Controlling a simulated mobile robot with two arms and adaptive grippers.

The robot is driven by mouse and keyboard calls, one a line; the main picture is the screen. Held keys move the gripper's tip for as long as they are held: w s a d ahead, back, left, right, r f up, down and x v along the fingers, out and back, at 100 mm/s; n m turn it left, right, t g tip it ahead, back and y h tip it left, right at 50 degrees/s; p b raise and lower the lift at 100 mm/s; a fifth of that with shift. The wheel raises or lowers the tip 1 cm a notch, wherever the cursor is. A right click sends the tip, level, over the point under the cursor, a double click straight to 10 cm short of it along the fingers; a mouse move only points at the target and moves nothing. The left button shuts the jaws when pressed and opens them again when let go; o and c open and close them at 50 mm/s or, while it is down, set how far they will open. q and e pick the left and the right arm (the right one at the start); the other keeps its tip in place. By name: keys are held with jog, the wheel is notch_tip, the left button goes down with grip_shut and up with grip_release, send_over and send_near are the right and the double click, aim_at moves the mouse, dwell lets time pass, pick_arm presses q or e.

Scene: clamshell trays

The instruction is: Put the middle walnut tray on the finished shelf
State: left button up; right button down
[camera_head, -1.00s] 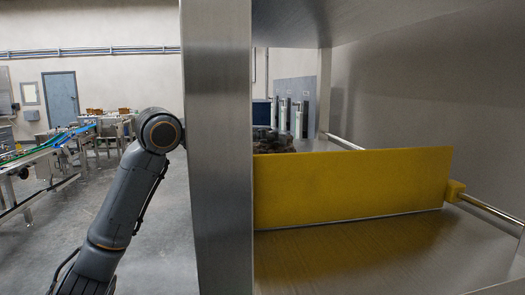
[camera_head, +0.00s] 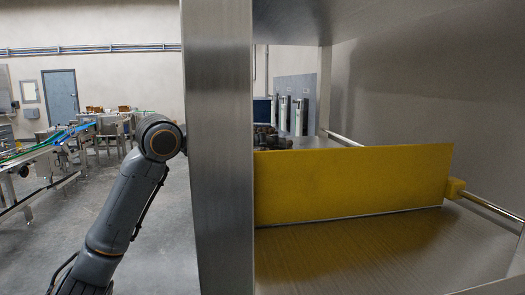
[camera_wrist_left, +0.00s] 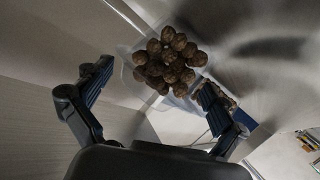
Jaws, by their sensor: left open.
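A clear plastic tray of brown walnuts (camera_wrist_left: 165,62) shows in the left wrist view, just beyond and between the fingertips of my left gripper (camera_wrist_left: 155,78). The two fingers are spread wide apart. I cannot tell whether either one touches the tray. In the head view my left arm passes behind a steel post, and a dark part of the left gripper (camera_head: 270,138) shows above a yellow divider (camera_head: 350,187). The divider hides most of what lies behind it. My right gripper is in neither view.
The steel post (camera_head: 218,150) stands close in front of the shelf. The bare metal shelf surface (camera_head: 370,255) lies on the near side of the divider, with a rail (camera_head: 490,207) at right. More brown walnuts (camera_wrist_left: 229,103) show behind the right finger in the wrist view.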

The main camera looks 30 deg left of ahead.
pick_arm(q)
jog(key=b+v, duration=0.3)
jog(key=v, duration=0.8)
jog(key=shift+s+a+r, duration=0.2)
jog(key=shift+s, duration=0.2)
jog(key=shift+a, duration=0.1)
